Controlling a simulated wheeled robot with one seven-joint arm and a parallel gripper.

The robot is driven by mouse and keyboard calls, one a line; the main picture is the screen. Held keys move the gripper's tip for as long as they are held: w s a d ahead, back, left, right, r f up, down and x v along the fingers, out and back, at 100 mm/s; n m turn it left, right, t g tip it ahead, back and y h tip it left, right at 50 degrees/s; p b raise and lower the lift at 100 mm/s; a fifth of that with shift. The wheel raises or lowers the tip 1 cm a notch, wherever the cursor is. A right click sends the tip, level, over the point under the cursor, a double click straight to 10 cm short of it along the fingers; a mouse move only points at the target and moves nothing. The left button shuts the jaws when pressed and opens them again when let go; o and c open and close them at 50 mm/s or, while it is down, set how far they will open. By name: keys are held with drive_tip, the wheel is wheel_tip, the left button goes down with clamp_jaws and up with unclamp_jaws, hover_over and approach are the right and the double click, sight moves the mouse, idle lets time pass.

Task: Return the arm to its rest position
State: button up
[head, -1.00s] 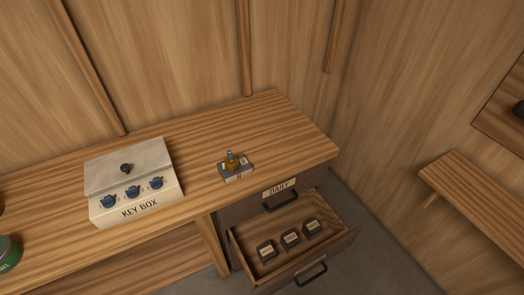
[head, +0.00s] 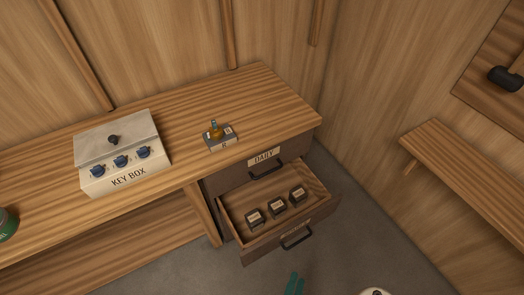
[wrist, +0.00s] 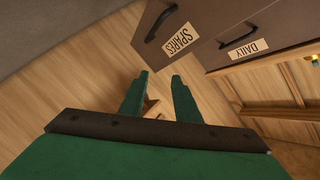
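My gripper (wrist: 160,76) shows in the wrist view with its two green fingers apart and nothing between them. In the head view only a green fingertip part of it (head: 293,284) shows at the bottom edge, in front of the open lower drawer and apart from it. The rest of my gripper is out of that frame.
The lower drawer (head: 238,244), labelled SPARES (wrist: 181,38), stands open with three dark blocks inside. The DAILY drawer (head: 290,150) above is shut. A key box (head: 125,175) and a small grey block (head: 221,144) stand on the bench. A shelf (head: 465,175) is at right.

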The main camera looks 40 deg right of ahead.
drive_tip(key=w+a+r+n+t+y, duration=0.3)
drive_tip(key=a+r+n+t+y, duration=0.4)
drive_tip(key=a+r+n+y, duration=0.7)
drive_tip(key=a+r+n, duration=0.7)
drive_tip(key=a+r, duration=0.2)
drive_tip(key=r, duration=0.3)
drive_tip(key=shift+a+n, duration=0.4)
